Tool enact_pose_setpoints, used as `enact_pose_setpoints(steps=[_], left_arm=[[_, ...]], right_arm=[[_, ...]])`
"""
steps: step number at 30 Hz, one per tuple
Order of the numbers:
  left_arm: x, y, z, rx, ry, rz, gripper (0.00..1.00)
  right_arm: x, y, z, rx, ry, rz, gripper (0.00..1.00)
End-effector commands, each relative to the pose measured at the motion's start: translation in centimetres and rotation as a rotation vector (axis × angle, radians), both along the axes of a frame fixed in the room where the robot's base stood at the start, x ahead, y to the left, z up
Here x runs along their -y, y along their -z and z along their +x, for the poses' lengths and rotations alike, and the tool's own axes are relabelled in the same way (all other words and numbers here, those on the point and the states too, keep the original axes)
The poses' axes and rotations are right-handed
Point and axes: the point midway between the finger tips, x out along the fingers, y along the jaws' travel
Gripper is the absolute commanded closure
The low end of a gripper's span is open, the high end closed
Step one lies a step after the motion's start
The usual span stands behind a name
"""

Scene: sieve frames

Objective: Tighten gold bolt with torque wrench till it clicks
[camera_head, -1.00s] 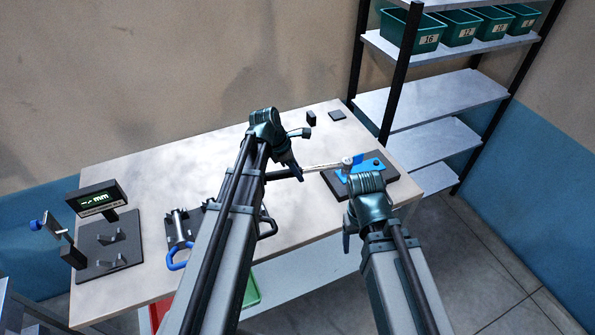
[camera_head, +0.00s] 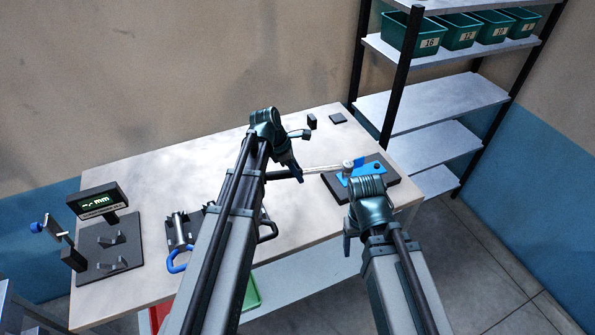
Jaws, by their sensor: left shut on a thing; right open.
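The torque wrench (camera_head: 325,169) is a silver bar with a dark handle, lying across the right part of the workbench. My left gripper (camera_head: 296,170) is shut on its handle end. The wrench's round head (camera_head: 347,166) sits over a blue part (camera_head: 373,167) on a dark plate (camera_head: 390,184). The gold bolt cannot be made out; the wrench head or my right arm may cover it. My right gripper (camera_head: 347,232) is open and empty, in front of the dark plate, and its fingers are mostly hidden by its own body.
On the workbench (camera_head: 150,212), a digital display (camera_head: 98,201) and a grey fixture plate (camera_head: 108,250) stand at left, beside a tool with a blue loop handle (camera_head: 178,260). Two small dark blocks lie at the back edge. A shelf with green bins (camera_head: 412,34) stands behind right.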

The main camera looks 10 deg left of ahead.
Motion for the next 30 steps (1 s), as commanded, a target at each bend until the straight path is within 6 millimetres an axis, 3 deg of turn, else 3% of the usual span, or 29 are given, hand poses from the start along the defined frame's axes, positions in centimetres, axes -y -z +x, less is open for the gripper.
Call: enact_pose_setpoints(steps=[30], left_arm=[[1.1,-0.1,-2.3,0.000,-0.154,-0.001,1.00]], right_arm=[[0.0,-0.1,0.0,0.000,0.000,0.000,0.29]])
